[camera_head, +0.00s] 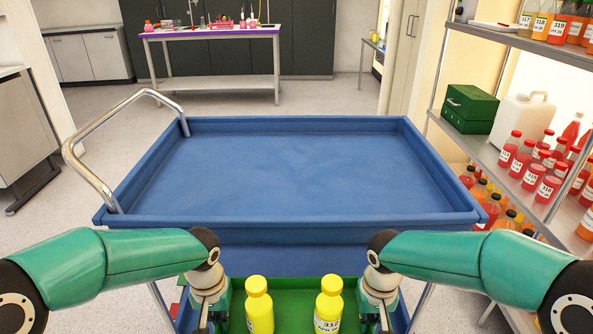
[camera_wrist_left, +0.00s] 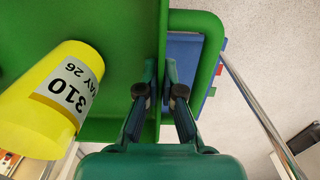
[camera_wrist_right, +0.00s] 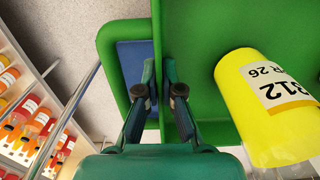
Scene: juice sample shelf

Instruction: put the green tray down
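The green tray (camera_head: 290,305) is low in front of me, against the near side of the blue cart, and its near part is cut off by the frame. Two yellow bottles stand upright in it, the left bottle (camera_head: 259,306) labelled 310 in the left wrist view (camera_wrist_left: 62,98) and the right bottle (camera_head: 328,304) labelled 312 in the right wrist view (camera_wrist_right: 272,105). My left gripper (camera_wrist_left: 160,75) is shut on the tray's left side wall. My right gripper (camera_wrist_right: 158,75) is shut on its right side wall. I cannot tell whether anything supports the tray from below.
The blue cart's top (camera_head: 300,170) is empty, with a raised rim and a metal handle (camera_head: 90,150) at left. A shelf rack (camera_head: 500,180) with juice bottles, a green box (camera_head: 469,108) and a white canister (camera_head: 521,122) stands close at right. A purple-edged table (camera_head: 212,33) is far behind.

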